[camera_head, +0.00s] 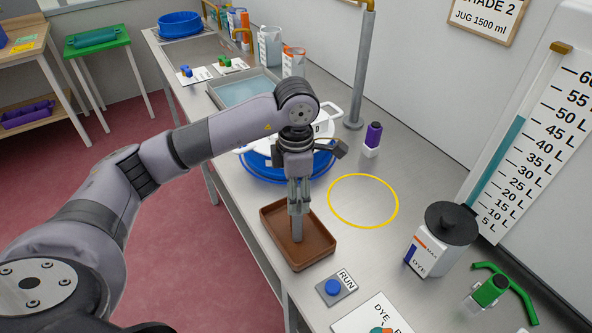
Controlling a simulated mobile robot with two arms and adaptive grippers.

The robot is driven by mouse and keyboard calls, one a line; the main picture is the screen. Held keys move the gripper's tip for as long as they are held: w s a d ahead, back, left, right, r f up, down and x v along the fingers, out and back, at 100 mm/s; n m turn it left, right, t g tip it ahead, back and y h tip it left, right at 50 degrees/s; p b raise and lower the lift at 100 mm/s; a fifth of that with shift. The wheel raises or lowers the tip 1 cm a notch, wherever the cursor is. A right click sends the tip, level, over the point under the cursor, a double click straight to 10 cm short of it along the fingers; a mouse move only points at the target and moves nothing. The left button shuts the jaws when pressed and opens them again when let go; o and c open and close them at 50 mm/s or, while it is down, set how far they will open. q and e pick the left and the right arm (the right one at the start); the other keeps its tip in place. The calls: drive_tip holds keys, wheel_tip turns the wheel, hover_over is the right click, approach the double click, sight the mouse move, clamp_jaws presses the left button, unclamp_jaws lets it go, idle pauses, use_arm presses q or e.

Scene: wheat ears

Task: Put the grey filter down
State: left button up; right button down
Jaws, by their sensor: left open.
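My left gripper (299,208) points straight down over a brown tray (319,254) on the steel counter. Its jaws are open. A narrow grey upright piece (297,229) shows at the fingertips and reaches down into the tray; it looks like the grey filter, but the fingers partly hide it. I cannot tell whether the fingers touch it. My right gripper is not in view.
Behind my left gripper stand a blue-rimmed basin (258,174) and a grey post (361,75). A yellow ring (363,201) lies on clear counter to the right. A dye jug (428,259), a RUN button (333,287) and a green-handled item (519,284) are nearer.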

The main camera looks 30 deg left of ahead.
use_arm(q)
wheel_tip(320, 180, up, 9)
drive_tip(key=shift+r+b, duration=0.2)
drive_tip(key=shift+b, duration=0.5)
drive_tip(key=shift+r, duration=0.75)
drive_tip(key=shift+f, duration=0.1)
